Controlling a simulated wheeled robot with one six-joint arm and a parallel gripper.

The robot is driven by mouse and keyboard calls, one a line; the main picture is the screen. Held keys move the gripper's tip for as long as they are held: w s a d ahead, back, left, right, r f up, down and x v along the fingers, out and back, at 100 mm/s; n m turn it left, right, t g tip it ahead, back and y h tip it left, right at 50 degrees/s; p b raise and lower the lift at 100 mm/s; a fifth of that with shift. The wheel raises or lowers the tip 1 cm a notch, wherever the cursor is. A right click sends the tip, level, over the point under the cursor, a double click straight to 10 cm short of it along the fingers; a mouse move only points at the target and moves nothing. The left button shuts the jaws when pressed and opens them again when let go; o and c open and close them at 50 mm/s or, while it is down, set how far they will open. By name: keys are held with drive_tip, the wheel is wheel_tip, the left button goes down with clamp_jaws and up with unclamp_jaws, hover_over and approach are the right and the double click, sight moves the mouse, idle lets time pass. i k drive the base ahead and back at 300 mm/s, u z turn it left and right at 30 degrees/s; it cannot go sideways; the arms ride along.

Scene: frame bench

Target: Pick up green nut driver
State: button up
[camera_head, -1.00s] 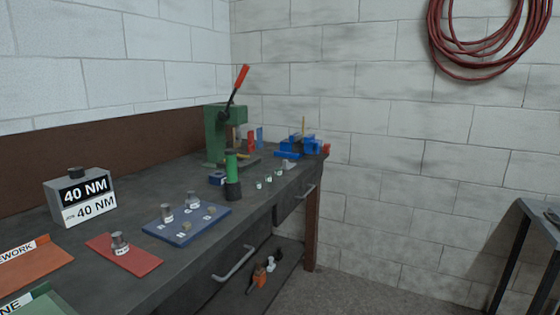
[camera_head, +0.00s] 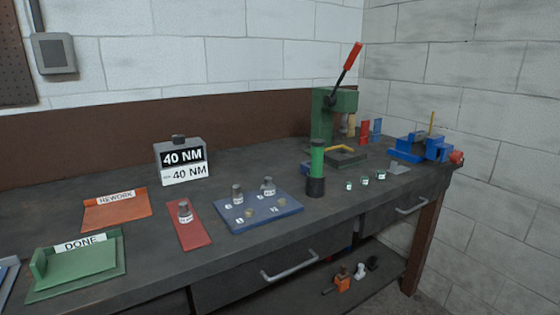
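The green nut driver (camera_head: 317,160) looks like an upright green cylinder on a dark, wider base. It stands on the dark workbench near the front edge, right of the blue tray and in front of the green press. Nothing is touching its upper part. My gripper is not in view.
The blue tray (camera_head: 232,222) holds several small metal parts. A red mat (camera_head: 194,236) carries one more part. The green arbor press (camera_head: 322,118) with a red-handled lever stands behind. A blue vise (camera_head: 425,147) is at the right. Orange (camera_head: 118,212) and green (camera_head: 75,278) labelled trays lie left.

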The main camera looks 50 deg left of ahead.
sight(317, 148)
drive_tip(key=u, duration=0.85)
drive_tip(key=i, duration=0.75)
drive_tip(key=u, duration=0.8)
